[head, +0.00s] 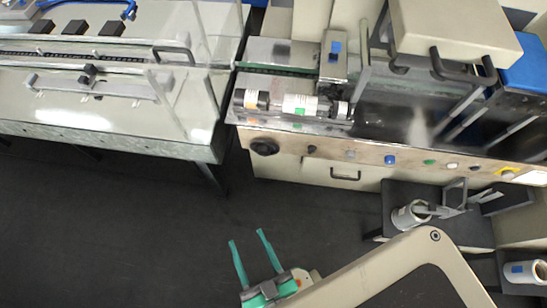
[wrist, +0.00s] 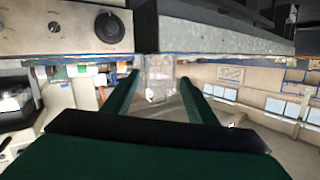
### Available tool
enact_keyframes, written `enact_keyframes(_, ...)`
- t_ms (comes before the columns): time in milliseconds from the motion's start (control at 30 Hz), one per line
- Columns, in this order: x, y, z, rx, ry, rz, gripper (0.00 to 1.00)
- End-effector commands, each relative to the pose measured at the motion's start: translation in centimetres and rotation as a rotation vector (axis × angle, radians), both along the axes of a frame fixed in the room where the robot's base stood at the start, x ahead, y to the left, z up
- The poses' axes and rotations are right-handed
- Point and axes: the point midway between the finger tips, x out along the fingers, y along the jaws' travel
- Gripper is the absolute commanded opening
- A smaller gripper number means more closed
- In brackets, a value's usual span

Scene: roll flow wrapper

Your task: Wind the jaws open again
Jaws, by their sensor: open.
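My gripper (head: 247,236) is open, its two green fingers apart with nothing between them, over the dark floor in front of the wrapper. Its fingers also show in the wrist view (wrist: 158,80). The wrapper (head: 325,172) has a cream front with a metal control strip. A large round black knob (head: 264,147) sits at the left end of that front, well apart from my gripper. A round black knob also shows at upper left in the wrist view (wrist: 109,28). I cannot make out the jaws or how far apart they stand.
Cylindrical rolls (head: 298,104) lie on the wrapper's top. A glass-guarded conveyor (head: 100,120) stands at the left. A low dark stand (head: 462,229) with a white roll (head: 407,216) is at the right. The dark floor (head: 130,240) is clear at lower left.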

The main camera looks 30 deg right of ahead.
Motion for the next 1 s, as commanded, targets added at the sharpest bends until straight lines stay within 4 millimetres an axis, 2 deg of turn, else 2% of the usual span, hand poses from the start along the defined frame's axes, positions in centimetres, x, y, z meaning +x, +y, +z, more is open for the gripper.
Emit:
enact_keyframes(167,2.9,-0.3,-1.6,0.498,-0.122,-0.125,0.52)
enact_keyframes(267,5.0,-1.0,-2.8,0.859,-0.213,-0.201,0.52)
enact_keyframes(467,9.1,-3.0,-5.4,1.569,-0.413,-0.309,0.52)
enact_keyframes(700,13.9,-6.2,-9.7,2.374,-0.692,-0.359,0.52)
enact_keyframes(833,16.0,-7.6,-11.8,2.704,-0.833,-0.346,0.52)
enact_keyframes(1000,17.5,-8.5,-13.7,2.955,-0.960,-0.318,0.52)
